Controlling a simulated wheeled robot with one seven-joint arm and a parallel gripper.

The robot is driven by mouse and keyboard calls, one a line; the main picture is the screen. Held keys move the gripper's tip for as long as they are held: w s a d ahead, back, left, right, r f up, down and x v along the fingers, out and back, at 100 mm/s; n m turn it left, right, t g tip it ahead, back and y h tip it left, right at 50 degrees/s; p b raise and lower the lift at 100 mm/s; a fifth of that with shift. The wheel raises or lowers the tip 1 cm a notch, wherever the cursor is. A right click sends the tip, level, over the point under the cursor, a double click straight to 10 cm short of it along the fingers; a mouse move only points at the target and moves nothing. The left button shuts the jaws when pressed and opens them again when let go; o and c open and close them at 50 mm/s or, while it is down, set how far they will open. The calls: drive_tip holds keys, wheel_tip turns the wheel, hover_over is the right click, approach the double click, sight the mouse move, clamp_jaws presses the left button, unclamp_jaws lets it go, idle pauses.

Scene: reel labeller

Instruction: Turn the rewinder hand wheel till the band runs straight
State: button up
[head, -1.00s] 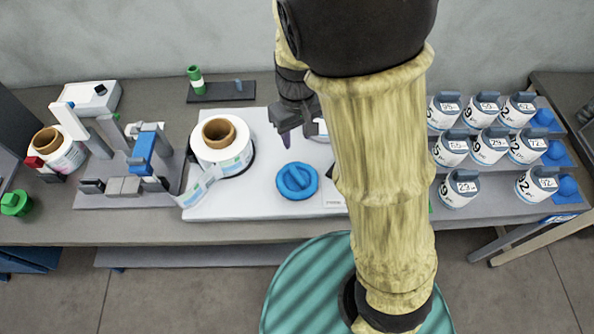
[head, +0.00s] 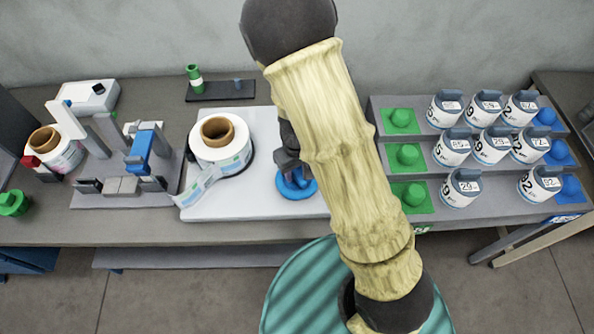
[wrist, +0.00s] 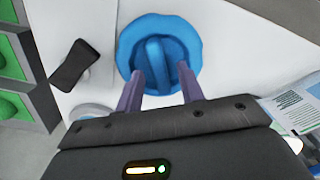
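The blue rewinder hand wheel (head: 309,190) lies on the white base plate, partly hidden by my gripper in the head view. The wrist view shows the wheel (wrist: 191,42) with a raised bar (wrist: 155,55) across its middle. My gripper (wrist: 161,72) is open, with one purple finger on each side of the bar's near end and gaps visible. In the head view my gripper (head: 292,176) is over the wheel. The reel (head: 200,147) with a brown core stands left of it. The label band (head: 205,183) slants from the reel down-left toward the labeller.
The labeller (head: 142,150) with its blue and grey blocks stands on the left. A stepped rack (head: 480,137) on the right holds several white labelled reels and green and blue knobs. A dark tray (head: 215,92) with a green-topped bottle lies behind.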

drive_tip(key=shift+f, duration=0.4)
clamp_jaws()
drive_tip(key=shift+m+p, duration=0.4)
drive_tip(key=shift+m, duration=0.9)
